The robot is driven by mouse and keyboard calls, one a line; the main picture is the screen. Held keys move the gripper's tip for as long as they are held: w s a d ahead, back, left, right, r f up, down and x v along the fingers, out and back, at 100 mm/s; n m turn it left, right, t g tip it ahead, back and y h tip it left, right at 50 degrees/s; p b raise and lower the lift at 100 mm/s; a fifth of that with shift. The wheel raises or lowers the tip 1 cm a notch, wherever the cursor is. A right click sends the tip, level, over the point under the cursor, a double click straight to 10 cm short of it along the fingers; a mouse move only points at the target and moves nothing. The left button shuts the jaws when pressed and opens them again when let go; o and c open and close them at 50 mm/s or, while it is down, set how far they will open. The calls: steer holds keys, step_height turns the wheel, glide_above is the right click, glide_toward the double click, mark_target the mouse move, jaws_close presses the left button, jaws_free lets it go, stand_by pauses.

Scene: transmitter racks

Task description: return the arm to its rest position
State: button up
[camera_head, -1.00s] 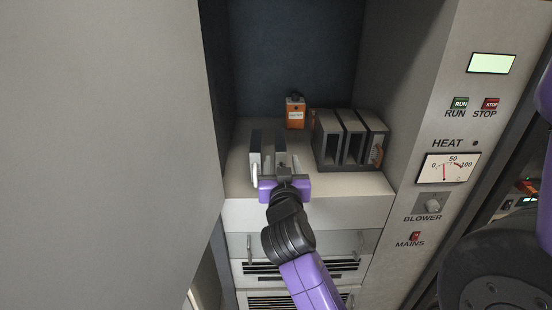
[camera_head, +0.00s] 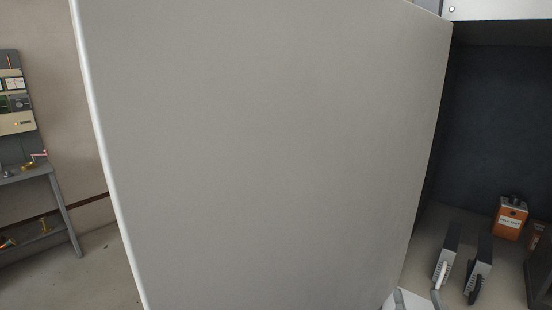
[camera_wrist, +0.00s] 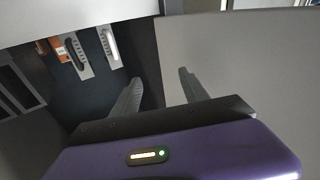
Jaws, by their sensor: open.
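My gripper (camera_wrist: 160,92) is open and empty in the wrist view, its two dark fingers spread apart. In that view the modules in the rack bay lie up and to the left of the fingers, apart from them, and a large grey panel fills the right side. My gripper and arm do not show clearly in the head view.
A large grey cabinet door (camera_head: 265,150) fills the middle of the head view. Right of it is the open bay with two upright modules (camera_head: 447,255) and an orange box (camera_head: 509,218). A grey shelf stand (camera_head: 40,175) and bare floor (camera_head: 100,270) are at left.

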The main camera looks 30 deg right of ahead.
steer(key=s+a+f+n+t+y, duration=0.1)
steer(key=s+a+f+n+y, duration=0.2)
steer(key=a, duration=0.4)
steer(key=s+a+f+t+y, duration=0.1)
steer(key=s+a+f+y, duration=0.1)
steer(key=s+a, duration=0.35)
steer(key=s+a+f+n+g+y, duration=0.2)
steer(key=s+a+f+y, duration=0.3)
steer(key=s+a, duration=0.4)
steer(key=shift+s+a+n+y, duration=0.15)
steer(key=shift+s+n+y, duration=0.55)
steer(key=shift+s, duration=0.4)
